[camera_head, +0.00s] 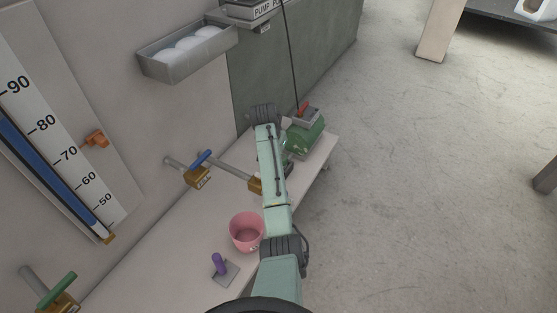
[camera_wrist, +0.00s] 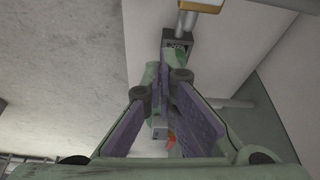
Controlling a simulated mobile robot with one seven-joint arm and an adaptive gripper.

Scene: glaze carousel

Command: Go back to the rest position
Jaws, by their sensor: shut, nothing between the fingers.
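My gripper (camera_wrist: 163,88) shows in the wrist view, its two green fingers with purple pads coming together toward the picture's middle. It is shut and empty. In the head view my pale green arm reaches up the picture over the edge of the bench, and its bent joint is near the green machine. The gripper is mostly hidden there behind the arm.
The bench (camera_head: 185,235) holds a pink bucket (camera_head: 246,232), close left of my arm, a purple-knobbed plate (camera_head: 222,267), a blue-handled valve (camera_head: 198,172) and a green machine (camera_head: 306,136) with a red lever. A grey tray (camera_head: 190,62) hangs on the wall. Open floor (camera_head: 420,190) lies right.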

